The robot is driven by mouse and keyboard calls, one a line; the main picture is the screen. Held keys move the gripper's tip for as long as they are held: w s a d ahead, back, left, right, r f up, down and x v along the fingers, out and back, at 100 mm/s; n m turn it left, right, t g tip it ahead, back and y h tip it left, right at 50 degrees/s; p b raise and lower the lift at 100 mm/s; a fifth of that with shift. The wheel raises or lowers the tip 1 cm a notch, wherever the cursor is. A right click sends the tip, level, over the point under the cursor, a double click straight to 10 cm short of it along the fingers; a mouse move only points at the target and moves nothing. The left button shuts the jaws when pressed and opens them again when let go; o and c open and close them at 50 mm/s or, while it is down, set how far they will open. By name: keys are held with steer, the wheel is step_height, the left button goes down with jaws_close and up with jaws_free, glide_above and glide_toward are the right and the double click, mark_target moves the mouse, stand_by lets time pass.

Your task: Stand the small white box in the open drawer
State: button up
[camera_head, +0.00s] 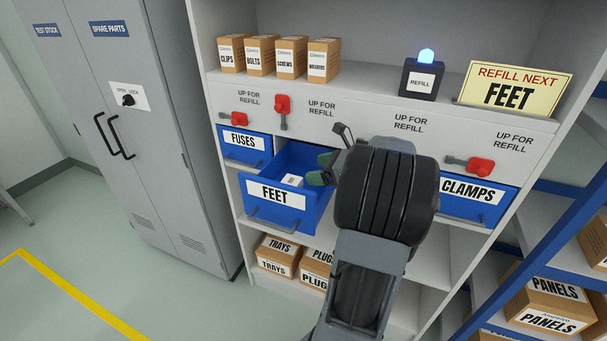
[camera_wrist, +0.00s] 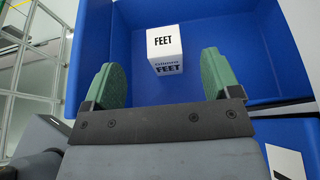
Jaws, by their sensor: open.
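The open blue drawer (camera_head: 276,217) labelled FEET is pulled out of the shelf unit, and its inside fills much of the wrist view (camera_wrist: 125,70). The small white box (camera_head: 292,181) is inside the drawer. In the wrist view the box (camera_wrist: 164,50), marked FEET on two faces, rests on the drawer floor near one wall. My gripper (camera_head: 325,169) is at the drawer's right side in the head view. In the wrist view its green fingers (camera_wrist: 162,80) are spread wide and empty, with the box beyond and between them, apart from both. My arm hides part of the drawer row.
A closed FUSES drawer (camera_head: 245,146) and a CLAMPS drawer (camera_head: 476,201) flank it. Red levers (camera_head: 282,104) sit above. Small cartons (camera_head: 291,57), a blue-lit REFILL box (camera_head: 421,79) and a REFILL NEXT FEET sign (camera_head: 515,89) stand on the shelf. A grey cabinet (camera_head: 160,180) is left.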

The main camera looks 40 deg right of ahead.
steer(key=shift+v, duration=1.45)
